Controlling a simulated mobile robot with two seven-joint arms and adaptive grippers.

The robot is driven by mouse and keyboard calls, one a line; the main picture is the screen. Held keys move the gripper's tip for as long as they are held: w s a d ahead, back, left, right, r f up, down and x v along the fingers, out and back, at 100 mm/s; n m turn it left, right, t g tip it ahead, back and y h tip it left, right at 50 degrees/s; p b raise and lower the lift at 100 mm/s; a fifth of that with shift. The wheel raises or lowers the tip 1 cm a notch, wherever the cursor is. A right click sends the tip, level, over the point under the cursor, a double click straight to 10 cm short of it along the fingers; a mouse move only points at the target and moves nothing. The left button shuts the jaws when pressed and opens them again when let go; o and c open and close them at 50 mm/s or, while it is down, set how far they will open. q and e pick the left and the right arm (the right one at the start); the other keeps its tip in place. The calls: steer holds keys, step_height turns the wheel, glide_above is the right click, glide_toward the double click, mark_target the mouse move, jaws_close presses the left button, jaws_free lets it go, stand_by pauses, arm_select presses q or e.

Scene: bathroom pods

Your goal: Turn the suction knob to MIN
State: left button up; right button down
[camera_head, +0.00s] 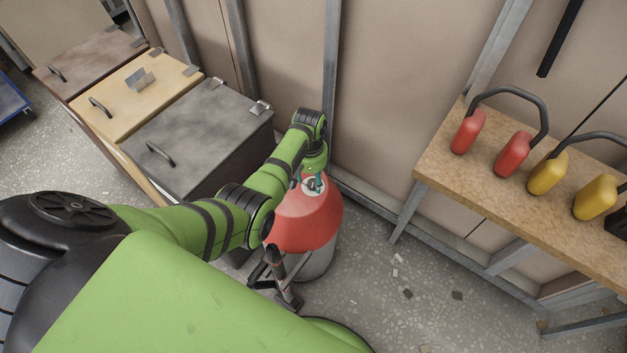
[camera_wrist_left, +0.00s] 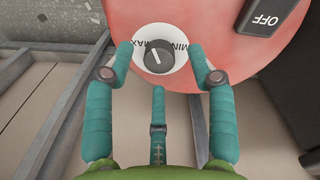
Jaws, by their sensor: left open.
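A red-topped vacuum drum (camera_head: 308,222) stands on the floor in the head view, below my left arm's end. A pale pointer line shows on the knob. My left gripper (camera_wrist_left: 160,58) is open, its teal side fingers on either side of the dial and a third finger below. Whether they touch the lid is unclear. The gripper (camera_head: 315,182) is small in the head view.
A black OFF switch (camera_wrist_left: 268,14) sits on the lid, right of the dial. Cabinets (camera_head: 195,130) are at left. A wooden bench (camera_head: 500,190) with red and yellow-handled items is at right. Speckled floor lies between drum and bench.

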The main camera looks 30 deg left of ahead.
arm_select(q)
steer(key=shift+f, duration=0.7)
steer(key=shift+w+f, duration=0.1)
steer(key=shift+f, duration=0.1)
steer(key=shift+d, duration=0.1)
jaws_close()
arm_select(e)
steer(key=shift+w+d+f, duration=0.15)
steer(key=shift+w, duration=0.35)
steer(key=shift+w+d+f, duration=0.1)
steer(key=shift+w+f, duration=0.05)
steer(key=shift+w, duration=0.3)
steer(key=shift+s, duration=0.1)
